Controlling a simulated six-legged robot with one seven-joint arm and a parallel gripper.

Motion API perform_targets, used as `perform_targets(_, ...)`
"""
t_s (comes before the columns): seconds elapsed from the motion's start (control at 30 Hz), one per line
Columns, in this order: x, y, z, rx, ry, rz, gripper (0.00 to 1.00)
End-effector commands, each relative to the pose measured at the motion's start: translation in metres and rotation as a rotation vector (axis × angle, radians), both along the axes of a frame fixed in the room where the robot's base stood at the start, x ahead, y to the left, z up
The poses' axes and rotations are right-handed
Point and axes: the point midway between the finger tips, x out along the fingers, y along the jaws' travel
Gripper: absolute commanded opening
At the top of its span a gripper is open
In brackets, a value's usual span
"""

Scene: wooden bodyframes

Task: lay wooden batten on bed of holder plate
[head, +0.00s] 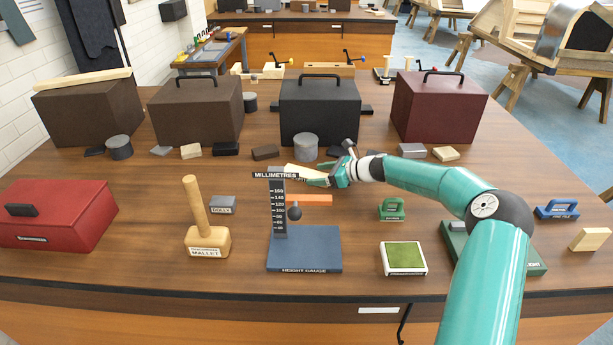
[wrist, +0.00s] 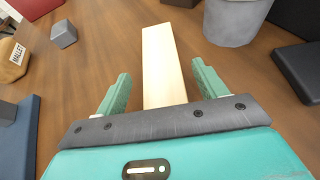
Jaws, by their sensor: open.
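A pale wooden batten (wrist: 160,60) lies lengthwise between my gripper's fingers (wrist: 161,84) in the wrist view, with a gap on each side. Its near end is hidden by the gripper body. In the head view, my gripper (head: 318,176) is open behind the height gauge, and the batten (head: 298,171) is partly hidden by the gauge's top. No plate is clearly marked as the holder plate. A dark green plate (head: 527,262) at the right is partly covered by my arm, and its label is not readable.
The height gauge (head: 308,250) stands in front of my gripper. A mallet (head: 207,240) and red box (head: 58,217) are to the left. A green-topped pad (head: 403,258) is to the right. A grey cylinder (wrist: 233,20) stands close to the batten's right. Large cases line the back.

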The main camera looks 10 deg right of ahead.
Motion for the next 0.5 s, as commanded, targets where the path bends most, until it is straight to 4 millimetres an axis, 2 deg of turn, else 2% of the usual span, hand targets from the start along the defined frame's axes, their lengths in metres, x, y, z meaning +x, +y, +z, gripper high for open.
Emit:
perform_targets(0.13, 0.013, 0.017, -0.009, 0.002, 0.001, 0.001, 0.71)
perform_targets(0.4, 0.015, 0.020, -0.010, 0.000, 0.000, -0.001, 0.71)
perform_targets(0.5, 0.015, 0.020, -0.010, 0.000, 0.000, -0.001, 0.51)
